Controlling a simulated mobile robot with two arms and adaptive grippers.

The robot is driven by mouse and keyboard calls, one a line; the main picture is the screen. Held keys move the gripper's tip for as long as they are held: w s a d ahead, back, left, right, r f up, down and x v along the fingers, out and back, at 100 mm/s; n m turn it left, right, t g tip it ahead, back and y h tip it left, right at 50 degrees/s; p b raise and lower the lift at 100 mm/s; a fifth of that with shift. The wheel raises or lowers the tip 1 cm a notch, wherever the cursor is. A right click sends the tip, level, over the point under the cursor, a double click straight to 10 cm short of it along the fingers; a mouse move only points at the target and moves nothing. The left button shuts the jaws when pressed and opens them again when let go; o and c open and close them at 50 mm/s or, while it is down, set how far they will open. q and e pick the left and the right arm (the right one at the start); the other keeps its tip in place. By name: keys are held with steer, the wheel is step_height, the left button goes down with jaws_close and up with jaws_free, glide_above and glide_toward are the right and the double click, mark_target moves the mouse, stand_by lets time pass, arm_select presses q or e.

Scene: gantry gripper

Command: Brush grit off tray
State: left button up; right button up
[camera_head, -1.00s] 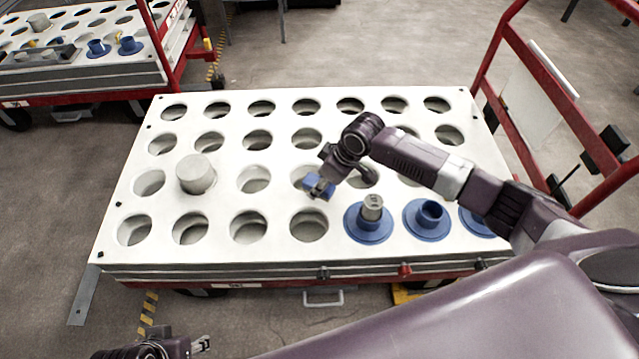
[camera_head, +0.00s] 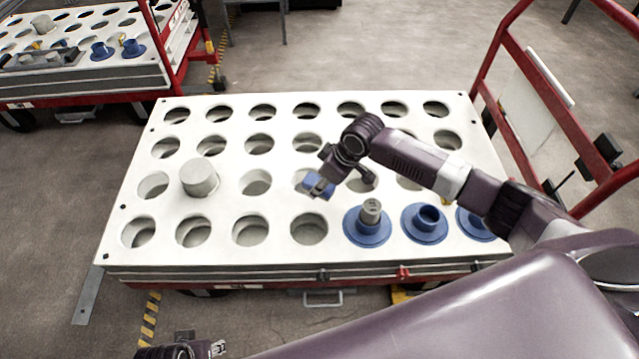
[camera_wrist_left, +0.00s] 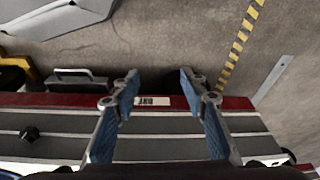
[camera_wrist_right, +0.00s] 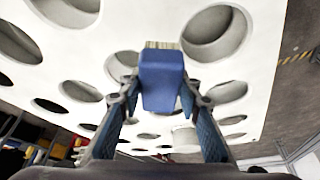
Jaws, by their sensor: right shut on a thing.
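The tray is a white board (camera_head: 283,170) with rows of round holes, on a red-framed cart. My right gripper (camera_head: 322,186) is shut on a blue brush (camera_head: 316,182) over the tray's middle. In the right wrist view the blue brush (camera_wrist_right: 160,80) sits between the fingers, its pale bristles pointing at the white surface; whether they touch it I cannot tell. My left gripper (camera_head: 218,348) is at the bottom left, in front of the tray. In the left wrist view it (camera_wrist_left: 156,78) is open and empty before the tray's front edge. I cannot make out any grit.
A grey cylinder (camera_head: 200,177) stands in a left hole. Blue flanged holders (camera_head: 425,222) line the front right; one has a grey metal piece (camera_head: 371,209) in it. A red rail (camera_head: 560,105) rises at the right. Another loaded cart (camera_head: 80,80) stands back left.

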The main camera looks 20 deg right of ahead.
steer(key=shift+r+p, duration=0.8)
steer(key=shift+p, duration=0.1)
arm_select(q)
steer(key=s+f+p, duration=0.1)
steer(key=s+f, duration=0.2)
steer(key=f, duration=0.6)
steer(key=shift+s+f+g, duration=0.3)
steer(key=shift+s, duration=0.05)
arm_select(e)
steer(key=shift+r, duration=0.45)
arm_select(q)
steer(key=shift+a, duration=0.1)
